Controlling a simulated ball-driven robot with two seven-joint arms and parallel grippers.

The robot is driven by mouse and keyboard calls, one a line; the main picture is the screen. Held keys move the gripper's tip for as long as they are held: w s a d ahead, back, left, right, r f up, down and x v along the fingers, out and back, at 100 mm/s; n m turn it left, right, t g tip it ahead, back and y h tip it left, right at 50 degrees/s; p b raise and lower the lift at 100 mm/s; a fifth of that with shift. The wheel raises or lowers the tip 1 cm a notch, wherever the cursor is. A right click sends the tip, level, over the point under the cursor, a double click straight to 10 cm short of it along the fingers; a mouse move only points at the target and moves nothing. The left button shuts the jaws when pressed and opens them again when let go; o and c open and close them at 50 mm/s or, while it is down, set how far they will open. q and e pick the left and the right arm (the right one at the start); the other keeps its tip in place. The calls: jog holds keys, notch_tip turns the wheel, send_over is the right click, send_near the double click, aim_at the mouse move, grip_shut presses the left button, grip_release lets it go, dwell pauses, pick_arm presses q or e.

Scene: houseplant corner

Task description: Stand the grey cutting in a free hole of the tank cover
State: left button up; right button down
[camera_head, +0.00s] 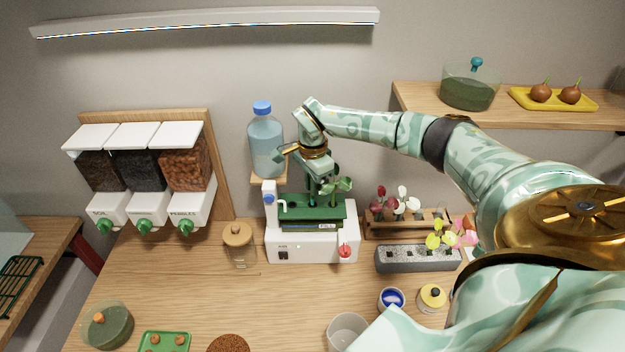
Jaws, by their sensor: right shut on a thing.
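The tank cover (297,212) is the green top of a white machine at the back middle of the bench. My right gripper (318,190) is pointed down just above the cover, shut on a thin cutting that I take for the grey cutting. The fingers hide most of it, and its colour is not clear. Dark green leaves (340,184) show beside the fingers; I cannot tell which stem they belong to. I cannot tell whether the cutting's lower end is inside a hole or above one. The cover's holes are too small to make out. My left gripper is not in view.
A blue-capped water bottle (266,145) stands close behind the cover. A grey holed block (415,259) with yellow and pink cuttings and a wooden rack (378,229) with red and white ones stand to the right. A corked jar (239,247) is at left.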

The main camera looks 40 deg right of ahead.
aim_at(313, 204)
jog(key=shift+f+b, duration=1.05)
jog(key=shift+f, duration=0.8)
jog(key=c, duration=0.9)
grip_release()
jog(key=shift+c, duration=0.2)
jog(key=shift+r, duration=0.1)
notch_tip(313, 204, up, 7)
jog(key=p, duration=0.6)
jog(key=shift+p, duration=0.4)
